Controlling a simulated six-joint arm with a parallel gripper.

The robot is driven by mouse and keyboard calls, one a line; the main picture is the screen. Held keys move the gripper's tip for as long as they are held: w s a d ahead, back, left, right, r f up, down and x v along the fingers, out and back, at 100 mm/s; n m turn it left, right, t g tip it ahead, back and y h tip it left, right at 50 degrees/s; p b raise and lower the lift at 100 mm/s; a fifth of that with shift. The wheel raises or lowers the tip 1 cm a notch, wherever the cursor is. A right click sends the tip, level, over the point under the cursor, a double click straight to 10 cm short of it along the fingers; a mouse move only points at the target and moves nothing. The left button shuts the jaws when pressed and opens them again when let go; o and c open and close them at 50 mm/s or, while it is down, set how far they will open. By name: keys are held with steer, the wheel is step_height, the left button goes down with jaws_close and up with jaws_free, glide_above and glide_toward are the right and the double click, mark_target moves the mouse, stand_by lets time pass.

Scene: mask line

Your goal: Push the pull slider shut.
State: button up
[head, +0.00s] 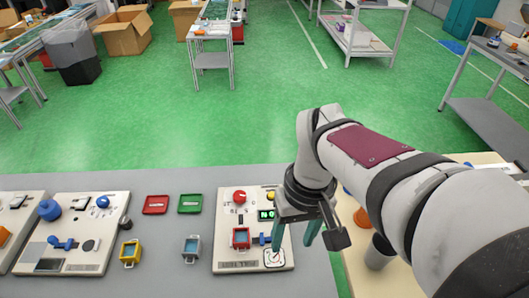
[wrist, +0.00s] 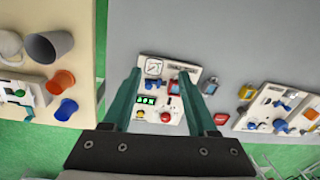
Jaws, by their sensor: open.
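The test panel (head: 226,207) is a pale board labelled "PULL TEST" in the head view; it also shows between my fingers in the wrist view (wrist: 178,130). A blue handle (head: 263,239), likely the pull slider, sits right of a red-framed holder (head: 240,238) and above a round gauge (head: 274,258). How far the slider is out is too small to tell. My gripper (head: 295,241) is open and empty, above the panel's right edge in the head view. Its teal fingers (wrist: 160,73) are apart and appear to touch nothing. The gripper partly hides the panel's right side.
A grey holder (head: 191,248) and a yellow holder (head: 130,253) stand left of the panel. Red (head: 155,205) and green (head: 190,204) trays lie behind them. Another control board (head: 70,236) is farther left. Bare grey tabletop separates these.

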steer(key=w+a+f+n+h, duration=0.1)
steer(key=w+f+n, duration=0.1)
steer(key=w+n, duration=0.35)
steer(key=w+f+n, duration=0.2)
steer(key=w+f, duration=0.1)
steer(key=w, duration=0.5)
steer(key=f, duration=1.4)
steer(key=shift+s+a+f, duration=0.15)
steer(key=shift+s+f, duration=0.05)
steer(key=shift+f, duration=0.2)
jaws_close()
steer(key=shift+r, duration=0.1)
